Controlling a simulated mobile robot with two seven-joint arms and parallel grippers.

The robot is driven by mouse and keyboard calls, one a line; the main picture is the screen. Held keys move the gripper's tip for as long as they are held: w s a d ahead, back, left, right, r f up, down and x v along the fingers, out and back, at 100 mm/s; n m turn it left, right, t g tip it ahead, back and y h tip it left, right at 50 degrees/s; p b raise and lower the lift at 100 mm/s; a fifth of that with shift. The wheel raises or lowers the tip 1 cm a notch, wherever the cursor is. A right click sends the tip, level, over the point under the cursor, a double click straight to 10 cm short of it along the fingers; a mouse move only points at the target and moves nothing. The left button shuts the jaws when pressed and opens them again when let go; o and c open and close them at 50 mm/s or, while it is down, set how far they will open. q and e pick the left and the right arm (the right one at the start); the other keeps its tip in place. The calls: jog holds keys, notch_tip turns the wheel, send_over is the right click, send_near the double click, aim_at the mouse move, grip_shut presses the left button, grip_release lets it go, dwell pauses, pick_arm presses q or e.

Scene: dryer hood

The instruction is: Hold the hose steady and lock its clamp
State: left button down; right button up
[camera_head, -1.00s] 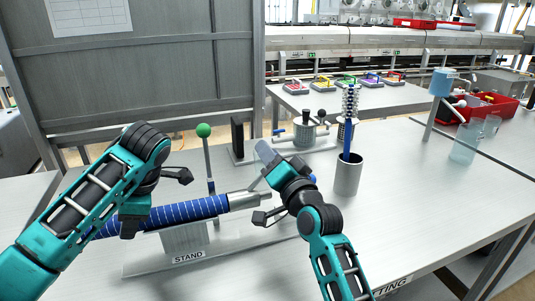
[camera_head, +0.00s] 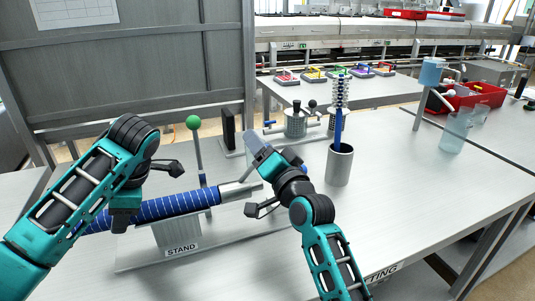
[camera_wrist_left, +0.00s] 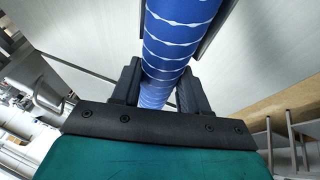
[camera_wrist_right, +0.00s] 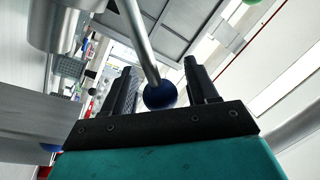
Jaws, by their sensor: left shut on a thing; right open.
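The blue hose (camera_head: 165,207) with white rings lies on the stand (camera_head: 181,237), a metal spigot (camera_head: 240,190) at its right end. My left gripper (camera_head: 147,200) is shut on the hose; the left wrist view shows the hose (camera_wrist_left: 170,50) between its fingers. My right gripper (camera_head: 268,188) is open beside the spigot. In the right wrist view a metal rod with a dark blue ball (camera_wrist_right: 160,95) reaches between its open fingers; whether they touch is unclear. An upright lever with a green knob (camera_head: 193,122) stands behind the hose.
A metal cup (camera_head: 340,165) holding a brush (camera_head: 341,95) stands right of my right gripper. A metal pot (camera_head: 296,122) and a dark upright plate (camera_head: 228,127) stand behind. A red bin (camera_head: 485,95) is far right. The right tabletop is mostly clear.

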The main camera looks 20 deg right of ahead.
jog(key=s+d+f, duration=0.1)
jog(key=s+f, duration=0.1)
jog(key=s, duration=0.9)
jog(key=shift+s, duration=0.35)
jog(key=shift+d, duration=0.1)
pick_arm(q)
jog(key=shift+c, duration=2.4)
grip_release()
jog(key=shift+r, duration=0.1)
